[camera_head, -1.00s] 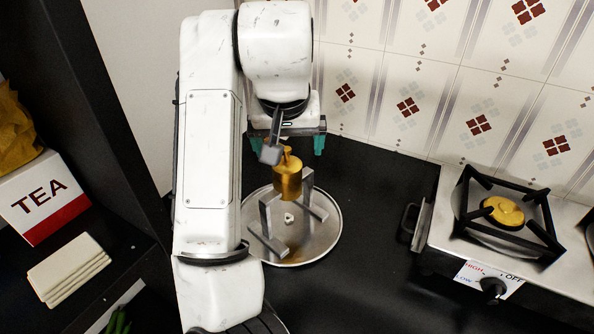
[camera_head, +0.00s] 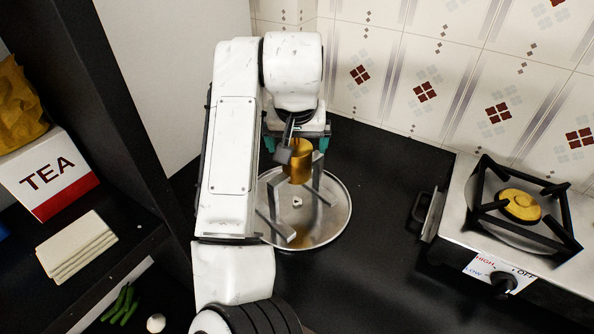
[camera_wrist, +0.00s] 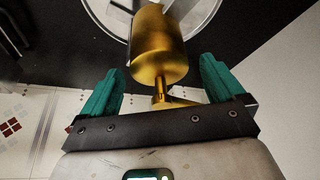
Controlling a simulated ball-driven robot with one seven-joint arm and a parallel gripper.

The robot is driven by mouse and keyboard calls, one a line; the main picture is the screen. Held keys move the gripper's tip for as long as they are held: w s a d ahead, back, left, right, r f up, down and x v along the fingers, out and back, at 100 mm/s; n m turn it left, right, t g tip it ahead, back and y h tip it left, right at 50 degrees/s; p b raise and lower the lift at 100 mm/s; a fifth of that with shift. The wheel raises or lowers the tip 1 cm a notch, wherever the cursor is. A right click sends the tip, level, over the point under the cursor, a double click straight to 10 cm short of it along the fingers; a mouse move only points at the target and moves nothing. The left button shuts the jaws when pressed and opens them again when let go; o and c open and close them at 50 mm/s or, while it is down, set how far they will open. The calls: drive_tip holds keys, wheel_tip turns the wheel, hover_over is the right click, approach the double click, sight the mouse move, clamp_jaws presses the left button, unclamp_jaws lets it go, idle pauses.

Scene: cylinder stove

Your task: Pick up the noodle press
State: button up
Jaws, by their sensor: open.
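The noodle press is a brass cylinder (camera_head: 297,165) with two grey metal arms, standing over a round steel tray (camera_head: 335,222) in the head view. In the wrist view its brass body (camera_wrist: 158,48) and thin neck lie between the two teal fingers. My gripper (camera_head: 297,140) is at the top of the press, behind it in the head view. In the wrist view my gripper (camera_wrist: 160,88) is open, with a gap between each finger and the brass. Part of the gripper is hidden behind the press and my wrist.
A steel stove (camera_head: 540,245) with a black pot rack and brass burner (camera_head: 520,205) stands to the right. A tiled wall (camera_head: 425,90) is close behind. A dark shelf at left holds a TEA box (camera_head: 50,180) and pale slabs (camera_head: 75,247). Black counter between tray and stove is clear.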

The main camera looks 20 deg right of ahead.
drive_tip(key=shift+w+d+f, duration=0.1)
drive_tip(key=shift+w+f, duration=0.1)
drive_tip(key=shift+f, duration=0.3)
drive_tip(key=c, duration=1.8)
drive_tip(key=shift+r, duration=0.2)
